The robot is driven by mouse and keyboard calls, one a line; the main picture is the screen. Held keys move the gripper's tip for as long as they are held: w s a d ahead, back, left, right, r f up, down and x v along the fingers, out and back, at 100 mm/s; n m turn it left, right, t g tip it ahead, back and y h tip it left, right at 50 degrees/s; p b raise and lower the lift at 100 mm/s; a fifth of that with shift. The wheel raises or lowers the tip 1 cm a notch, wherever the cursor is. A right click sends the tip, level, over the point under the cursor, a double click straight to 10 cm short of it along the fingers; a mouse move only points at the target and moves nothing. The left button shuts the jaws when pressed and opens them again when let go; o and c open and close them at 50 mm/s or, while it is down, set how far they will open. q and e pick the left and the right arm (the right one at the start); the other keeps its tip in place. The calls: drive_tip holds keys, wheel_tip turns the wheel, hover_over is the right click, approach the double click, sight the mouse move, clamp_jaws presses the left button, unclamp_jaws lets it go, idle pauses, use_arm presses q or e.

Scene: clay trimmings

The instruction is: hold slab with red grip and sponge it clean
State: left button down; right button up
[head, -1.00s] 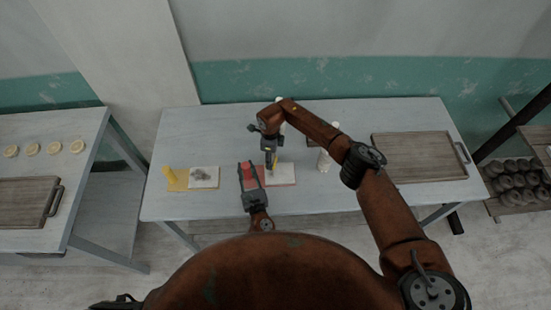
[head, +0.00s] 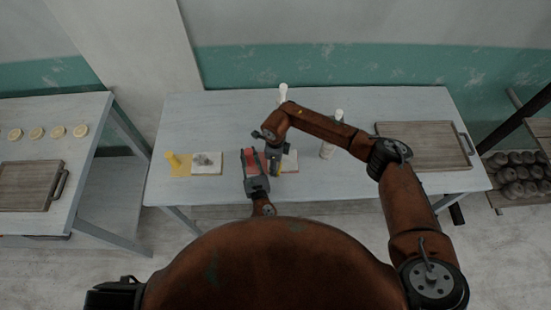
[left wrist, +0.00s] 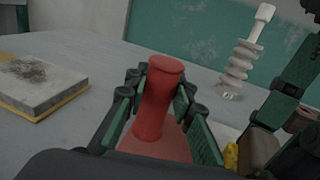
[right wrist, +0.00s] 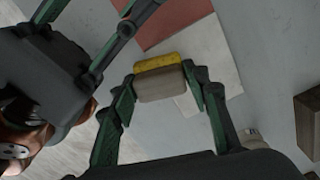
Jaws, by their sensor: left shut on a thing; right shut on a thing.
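The red grip (left wrist: 160,105) stands upright between the fingers of my left gripper (head: 257,175), which is shut on it. The red board (right wrist: 165,20) bears a pale slab (head: 290,161); the slab also shows in the right wrist view (right wrist: 213,58). My right gripper (head: 275,168) is shut on a sponge (right wrist: 160,82), yellow on one side and beige on the other. It holds the sponge over the near part of the slab; I cannot tell whether they touch. The visible slab surface looks mostly clean; part is hidden by gripper and sponge.
A smudged slab (head: 208,168) lies to the left on a yellow board with a yellow grip (head: 172,159). White bottle-like items (head: 283,92) (head: 327,149) stand behind and to the right. A wooden tray (head: 420,150) lies at the right. The front left tabletop is clear.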

drive_tip(key=shift+s+r, duration=0.15)
drive_tip(key=shift+s, duration=0.1)
drive_tip(key=shift+r, duration=3.95)
use_arm(q)
drive_tip(key=c, duration=1.6)
unclamp_jaws()
drive_tip(key=shift+s, duration=0.1)
drive_tip(key=v, duration=1.1)
drive_tip(key=shift+s, duration=0.35)
drive_tip(key=shift+f, duration=0.1)
